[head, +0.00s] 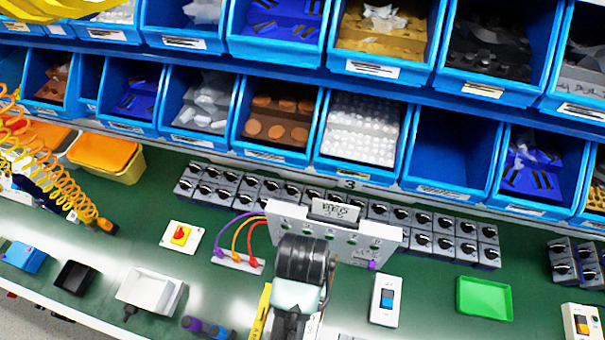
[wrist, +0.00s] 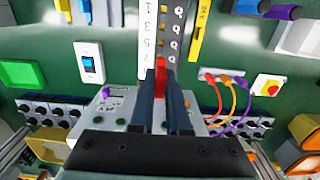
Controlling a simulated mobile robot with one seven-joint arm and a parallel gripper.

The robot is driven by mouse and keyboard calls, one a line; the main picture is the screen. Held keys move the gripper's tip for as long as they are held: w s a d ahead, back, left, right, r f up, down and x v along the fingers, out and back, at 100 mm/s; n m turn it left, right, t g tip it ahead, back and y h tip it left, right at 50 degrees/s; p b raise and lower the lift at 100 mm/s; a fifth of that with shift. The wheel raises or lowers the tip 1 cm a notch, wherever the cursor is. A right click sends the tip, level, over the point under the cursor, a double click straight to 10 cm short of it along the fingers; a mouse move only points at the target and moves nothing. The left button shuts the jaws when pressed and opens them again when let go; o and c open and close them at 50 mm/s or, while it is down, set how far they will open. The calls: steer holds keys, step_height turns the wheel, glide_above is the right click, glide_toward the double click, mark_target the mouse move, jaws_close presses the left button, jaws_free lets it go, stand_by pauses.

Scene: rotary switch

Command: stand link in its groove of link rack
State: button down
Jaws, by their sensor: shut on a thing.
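My gripper (wrist: 160,97) is shut on a small red piece, the link (wrist: 160,66), which shows between the fingertips in the wrist view. A pale strip with numerals (wrist: 149,40) and a dark row of round marks lies just past the fingertips. It looks like the link rack, but its grooves are not clear and I cannot tell if the link touches it. In the head view my gripper (head: 300,290) is seen from behind, in front of a grey panel box (head: 385,236). It hides the link and the strip there.
A small white holder (head: 237,263) with purple, orange and red leads stands left of the panel box. A blue rocker switch (head: 384,300) and a green tray (head: 484,298) lie to the right. Rows of grey rotary switches (head: 460,241) stand behind. Green bench top shows between them.

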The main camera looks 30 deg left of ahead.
steer(key=shift+r+p, duration=1.25)
steer(key=shift+p, duration=0.35)
steer(key=shift+f, duration=0.15)
